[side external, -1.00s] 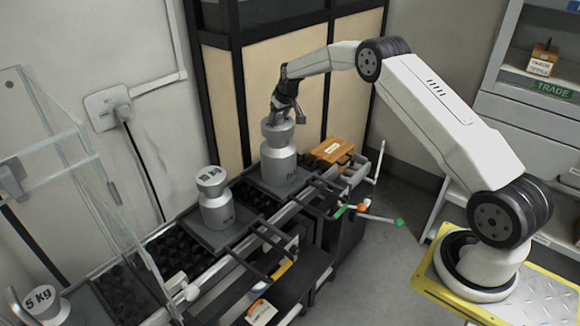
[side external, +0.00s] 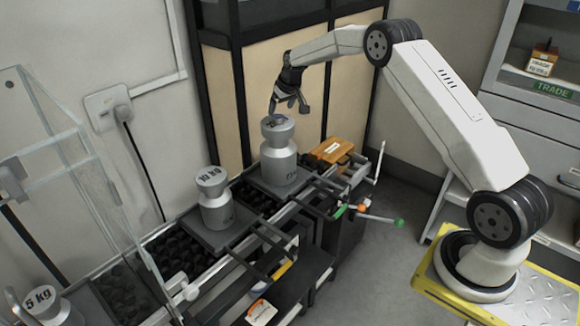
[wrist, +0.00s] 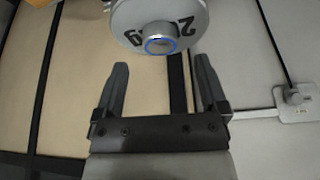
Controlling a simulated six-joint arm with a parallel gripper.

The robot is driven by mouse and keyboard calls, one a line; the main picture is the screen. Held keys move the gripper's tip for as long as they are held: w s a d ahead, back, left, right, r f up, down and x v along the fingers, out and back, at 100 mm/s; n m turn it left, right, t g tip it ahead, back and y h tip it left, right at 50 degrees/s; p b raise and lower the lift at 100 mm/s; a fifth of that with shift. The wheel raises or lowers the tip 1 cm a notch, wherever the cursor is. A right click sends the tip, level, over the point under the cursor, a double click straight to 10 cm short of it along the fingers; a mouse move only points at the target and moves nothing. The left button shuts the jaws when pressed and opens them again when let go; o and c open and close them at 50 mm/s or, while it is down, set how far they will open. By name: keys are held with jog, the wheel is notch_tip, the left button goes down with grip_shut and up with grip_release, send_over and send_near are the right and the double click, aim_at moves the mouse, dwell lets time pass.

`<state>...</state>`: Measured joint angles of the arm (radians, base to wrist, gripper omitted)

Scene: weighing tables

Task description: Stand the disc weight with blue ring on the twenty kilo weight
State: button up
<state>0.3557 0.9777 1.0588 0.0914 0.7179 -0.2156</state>
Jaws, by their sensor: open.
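The twenty kilo weight (side external: 281,166) is the large grey cylinder with a narrower neck and wide head, upright on a dark plate. Its numbered head is at the top of the wrist view (wrist: 118,18), with the printing upside down. The small grey disc weight with the blue ring (wrist: 160,44) stands on that head; in the side view it is too small to make out clearly. My gripper (side external: 289,106) is open and empty, a little above the head. In the wrist view my gripper (wrist: 161,62) has its fingers spread, with nothing between them.
A ten kilo weight (side external: 216,203) stands on the plate to the left, and a 5 kg weight (side external: 42,306) is at the far left by a glass enclosure (side external: 70,165). A wooden box (side external: 332,151) sits just right of the twenty kilo weight. Wall panels stand close behind.

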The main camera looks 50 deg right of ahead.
jog(key=v, duration=0.8)
jog(key=shift+a+r, duration=0.15)
dwell(0.5)
jog(key=s+a+f+n+g, duration=0.1)
jog(key=s+a+f, duration=0.1)
jog(key=s+a, duration=1.15)
jog(key=s+a+f, duration=0.2)
jog(key=s+a, duration=0.2)
jog(key=s, duration=0.5)
jog(key=s+a+f+n+g, duration=0.1)
jog(key=s+a, duration=0.3)
jog(key=s, duration=0.5)
jog(key=shift+f+y, duration=0.4)
jog(key=shift+f, duration=0.3)
